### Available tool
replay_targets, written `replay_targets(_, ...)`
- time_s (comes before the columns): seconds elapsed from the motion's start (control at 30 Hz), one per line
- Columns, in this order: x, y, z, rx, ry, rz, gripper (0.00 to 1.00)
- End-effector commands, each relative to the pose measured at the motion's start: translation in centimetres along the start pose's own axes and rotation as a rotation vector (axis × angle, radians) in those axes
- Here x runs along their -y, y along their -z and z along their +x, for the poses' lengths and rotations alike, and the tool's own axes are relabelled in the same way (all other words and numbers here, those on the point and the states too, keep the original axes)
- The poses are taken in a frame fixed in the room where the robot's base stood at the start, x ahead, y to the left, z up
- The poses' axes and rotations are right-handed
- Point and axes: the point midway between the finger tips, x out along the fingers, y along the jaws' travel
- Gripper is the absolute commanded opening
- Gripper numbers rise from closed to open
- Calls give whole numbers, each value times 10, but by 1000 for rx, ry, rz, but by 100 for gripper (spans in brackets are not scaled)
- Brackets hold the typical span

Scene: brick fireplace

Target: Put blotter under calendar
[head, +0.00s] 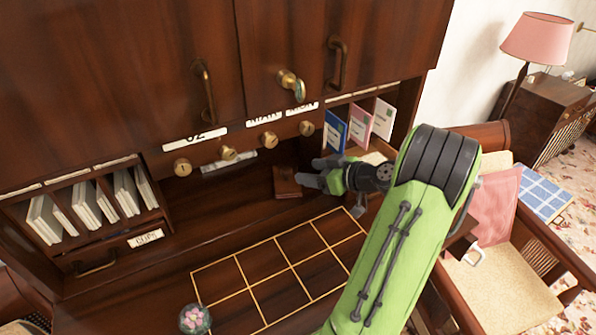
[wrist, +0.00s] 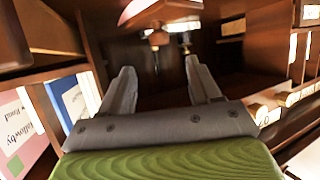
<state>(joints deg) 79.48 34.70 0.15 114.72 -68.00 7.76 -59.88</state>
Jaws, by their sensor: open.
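The calendar (head: 240,126) is the row of white plates reading "02", "MAR" and "MON" above several brass knobs on the desk's upper part. A small reddish-brown block (head: 287,182), which looks like the blotter, stands at the back of the desk, below and right of the knobs. My gripper (head: 314,172) is open just right of this block, its fingers pointing left toward it. In the wrist view my gripper (wrist: 160,70) has its fingers apart, with no clear object between them. I cannot tell whether a finger touches the block.
A pale strip (head: 229,162) lies beneath the knobs. Blue, pink and white cards (head: 360,125) stand in slots behind my gripper. Letter slots (head: 90,205) are at left. A glass paperweight (head: 195,319) sits at the front. The gold-lined grid (head: 280,270) is clear.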

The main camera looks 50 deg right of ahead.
Motion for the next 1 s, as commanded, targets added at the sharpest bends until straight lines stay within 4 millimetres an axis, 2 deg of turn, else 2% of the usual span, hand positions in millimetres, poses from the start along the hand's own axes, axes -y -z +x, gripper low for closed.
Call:
replay_targets(0.17, 2, 2, -4, 3, 5, -2, 62)
replay_targets(0.23, 17, 9, 4, 38, 35, -12, 62)
replay_targets(0.27, 29, 14, 9, 66, 56, -18, 62)
replay_targets(0.33, 70, 28, 23, 164, 116, -37, 62)
replay_targets(0.37, 91, 34, 27, 217, 139, -47, 62)
replay_targets(0.4, 121, 41, 30, 291, 164, -58, 62)
replay_targets(0.47, 164, 47, 27, 395, 180, -72, 62)
replay_targets(0.5, 192, 50, 21, 460, 180, -81, 62)
replay_targets(0.57, 231, 52, 5, 544, 161, -91, 62)
replay_targets(0.6, 254, 52, -10, 590, 138, -93, 62)
replay_targets(0.67, 284, 48, -37, 640, 93, -87, 62)
replay_targets(0.7, 300, 44, -56, 662, 61, -75, 62)
replay_targets(0.83, 323, 26, -110, 683, -30, -2, 62)
replay_targets(0.9, 326, 18, -127, 683, -58, 36, 62)
replay_targets(1.0, 326, 12, -138, 683, -79, 68, 62)
